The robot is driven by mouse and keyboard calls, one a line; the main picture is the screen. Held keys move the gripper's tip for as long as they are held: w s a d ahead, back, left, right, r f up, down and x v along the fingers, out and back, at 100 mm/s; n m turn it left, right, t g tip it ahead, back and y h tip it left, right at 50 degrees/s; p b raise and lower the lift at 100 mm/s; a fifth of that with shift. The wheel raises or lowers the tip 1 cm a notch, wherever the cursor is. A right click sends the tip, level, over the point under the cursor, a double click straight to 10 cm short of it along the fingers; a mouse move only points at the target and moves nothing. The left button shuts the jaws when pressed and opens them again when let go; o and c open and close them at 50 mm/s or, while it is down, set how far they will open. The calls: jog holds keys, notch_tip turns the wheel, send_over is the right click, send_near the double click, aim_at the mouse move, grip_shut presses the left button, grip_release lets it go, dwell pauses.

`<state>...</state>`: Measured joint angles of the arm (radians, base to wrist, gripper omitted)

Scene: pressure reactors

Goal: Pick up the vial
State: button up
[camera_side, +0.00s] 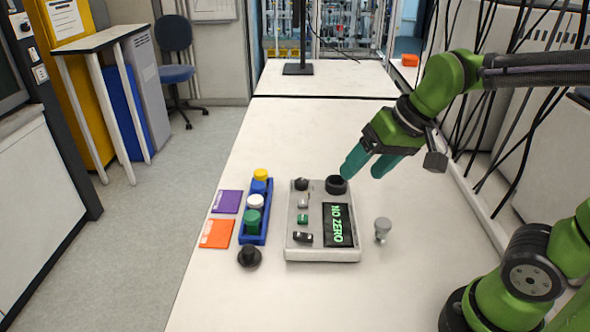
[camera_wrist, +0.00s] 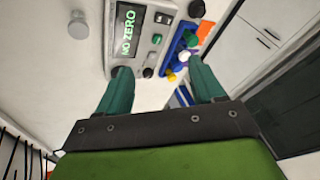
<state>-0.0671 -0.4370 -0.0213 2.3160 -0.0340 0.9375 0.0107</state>
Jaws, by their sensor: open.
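A small clear or grey vial-like piece with a grey round top (camera_side: 382,229) stands alone on the table, right of the grey device. It shows at the upper left of the wrist view (camera_wrist: 78,26). A blue rack (camera_side: 264,226) holds several pieces with yellow, blue, white and green caps; it also shows in the wrist view (camera_wrist: 170,58). I cannot tell which piece the task's vial is. My gripper (camera_side: 365,172) has two teal fingers, apart and empty, above the table near the device's far right corner. The fingers also show in the wrist view (camera_wrist: 158,75).
The grey device (camera_side: 298,252) has a "NO ZERO" display (camera_side: 339,225) and a black ring (camera_side: 336,184). A black knob-like piece (camera_side: 249,257) lies near the rack. Purple (camera_side: 227,201) and orange (camera_side: 217,234) squares lie left. The table's far part is clear up to a black stand (camera_side: 298,69).

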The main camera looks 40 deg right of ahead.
jog(key=w+a+m+g, duration=0.2)
jog(key=w+g, duration=0.1)
jog(key=w, duration=1)
jog(key=m+g+h, duration=0.2)
jog(key=m, duration=0.5)
send_over(255, 199)
notch_tip(255, 199, down, 4)
jog(key=f, duration=1.1)
jog(key=shift+a, duration=0.3)
jog(key=shift+d+f, duration=0.15)
jog(key=shift+f, duration=1.2)
jog(key=shift+d+f, duration=0.15)
jog(key=shift+f, duration=1.2)
jog(key=shift+c, duration=0.5)
jog(key=c, duration=1)
